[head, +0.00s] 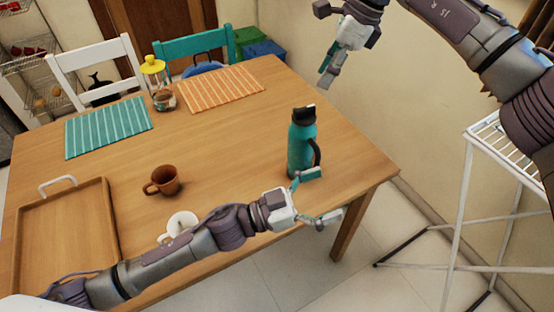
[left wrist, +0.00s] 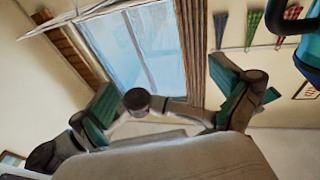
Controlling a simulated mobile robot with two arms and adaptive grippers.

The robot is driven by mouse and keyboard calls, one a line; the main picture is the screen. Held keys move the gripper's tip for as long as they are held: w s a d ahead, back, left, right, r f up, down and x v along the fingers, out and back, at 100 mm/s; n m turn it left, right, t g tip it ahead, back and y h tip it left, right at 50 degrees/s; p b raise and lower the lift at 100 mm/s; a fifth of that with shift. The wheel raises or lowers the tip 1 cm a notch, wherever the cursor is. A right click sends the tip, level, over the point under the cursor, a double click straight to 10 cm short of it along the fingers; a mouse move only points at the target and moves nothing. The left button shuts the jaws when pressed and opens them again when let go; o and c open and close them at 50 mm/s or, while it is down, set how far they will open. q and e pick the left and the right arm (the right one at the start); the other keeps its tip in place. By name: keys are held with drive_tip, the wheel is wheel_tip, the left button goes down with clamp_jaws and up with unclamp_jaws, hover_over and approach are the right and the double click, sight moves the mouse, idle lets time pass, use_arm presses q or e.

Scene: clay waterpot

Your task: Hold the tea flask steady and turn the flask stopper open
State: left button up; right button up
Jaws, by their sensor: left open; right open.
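The teal tea flask (head: 300,150) stands upright near the right front corner of the wooden table, its dark handle facing right. Its black flask stopper (head: 304,115) is on top. My left gripper (head: 317,197) is open and empty, in front of the flask's base and at the table's front edge; one finger overlaps the base in the picture, and contact cannot be told. In the left wrist view its spread fingers (left wrist: 172,98) have nothing between them, and a teal part of the flask (left wrist: 312,48) shows at the right edge. My right gripper (head: 329,68) is open and empty, above and right of the flask.
A brown mug (head: 163,181), a white cup (head: 181,222) and a wooden tray (head: 65,240) lie left of my left gripper. A glass jar with a yellow lid (head: 155,72) and striped placemats (head: 222,88) are farther back. A white rack (head: 490,140) stands at right. The table around the flask is clear.

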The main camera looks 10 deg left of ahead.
use_arm(q)
drive_tip(key=w+a+t, duration=0.1)
drive_tip(key=w+a, duration=0.1)
drive_tip(key=w, duration=0.1)
drive_tip(key=n+t+y, duration=0.3)
drive_tip(key=t+y, duration=0.1)
drive_tip(key=y, duration=0.2)
approach(300, 147)
drive_tip(key=w+f, duration=0.1)
drive_tip(key=w+d+f, duration=0.1)
drive_tip(key=w, duration=0.1)
drive_tip(key=w+d+f, duration=0.1)
drive_tip(key=w, duration=0.1)
drive_tip(key=shift+f, duration=0.2)
drive_tip(key=shift+w+d+n, duration=0.15)
drive_tip(key=shift+w+n, duration=0.15)
drive_tip(key=shift+w, duration=0.05)
drive_tip(key=x, duration=0.6)
drive_tip(key=shift+w+d+f, duration=0.1)
drive_tip(key=shift+w+d, duration=0.1)
drive_tip(key=shift+d, duration=0.15)
